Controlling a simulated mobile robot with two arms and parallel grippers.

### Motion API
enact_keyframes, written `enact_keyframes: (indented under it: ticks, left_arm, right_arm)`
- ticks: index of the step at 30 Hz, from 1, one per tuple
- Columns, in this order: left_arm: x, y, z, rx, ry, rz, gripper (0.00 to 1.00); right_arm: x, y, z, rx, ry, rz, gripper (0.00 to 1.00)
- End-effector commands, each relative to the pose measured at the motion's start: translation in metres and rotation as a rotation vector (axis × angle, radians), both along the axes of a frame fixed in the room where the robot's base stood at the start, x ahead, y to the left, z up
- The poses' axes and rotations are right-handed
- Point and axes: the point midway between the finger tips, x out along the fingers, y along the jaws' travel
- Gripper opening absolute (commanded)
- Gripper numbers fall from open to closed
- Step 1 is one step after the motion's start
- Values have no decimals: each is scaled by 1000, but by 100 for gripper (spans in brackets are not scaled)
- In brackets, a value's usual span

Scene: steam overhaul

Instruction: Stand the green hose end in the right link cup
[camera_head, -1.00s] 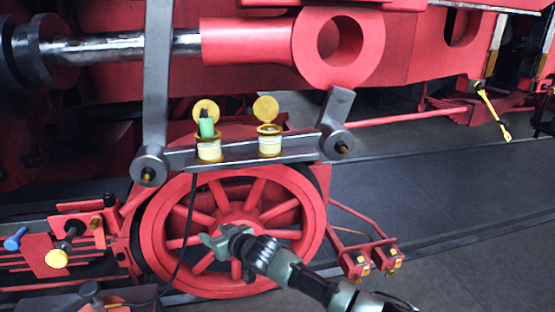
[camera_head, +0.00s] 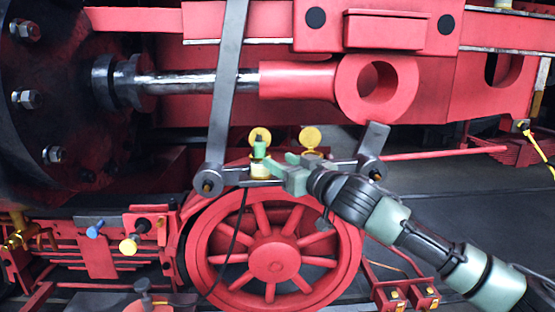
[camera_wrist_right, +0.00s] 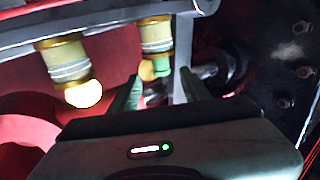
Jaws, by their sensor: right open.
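The green hose end (camera_head: 260,150) stands upright in the left link cup (camera_head: 261,171), in front of its raised yellow lid. The right link cup, with its yellow lid (camera_head: 310,137) up, is mostly hidden behind my right gripper (camera_head: 276,162). That gripper is open, its fingers pointing left toward the left cup, just right of the hose end. In the right wrist view the gripper (camera_wrist_right: 161,88) is open, with the green hose end (camera_wrist_right: 160,66) ahead between its fingers. The right link cup (camera_wrist_right: 68,62) is at left there, the left link cup (camera_wrist_right: 157,38) near the middle. My left gripper is not in view.
The cups sit on a grey link bar (camera_head: 234,177) between two hanging levers. A red spoked wheel (camera_head: 273,258) is below, and a thin dark hose (camera_head: 238,228) hangs in front of it. A red rod with a large eye (camera_head: 402,92) is above.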

Motion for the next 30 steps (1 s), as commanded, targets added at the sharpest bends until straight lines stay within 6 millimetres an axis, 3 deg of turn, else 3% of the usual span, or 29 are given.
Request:
enact_keyframes:
  ticks: [11,16,22,30]
  left_arm:
    - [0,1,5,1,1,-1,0]
    - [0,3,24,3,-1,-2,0]
    - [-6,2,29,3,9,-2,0]
    - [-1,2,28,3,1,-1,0]
  right_arm:
    - [45,27,1,-2,-1,0,47]
    - [61,36,3,0,2,-1,47]
    - [70,41,1,-1,0,-1,47]
    - [71,41,-1,-3,1,-1,47]
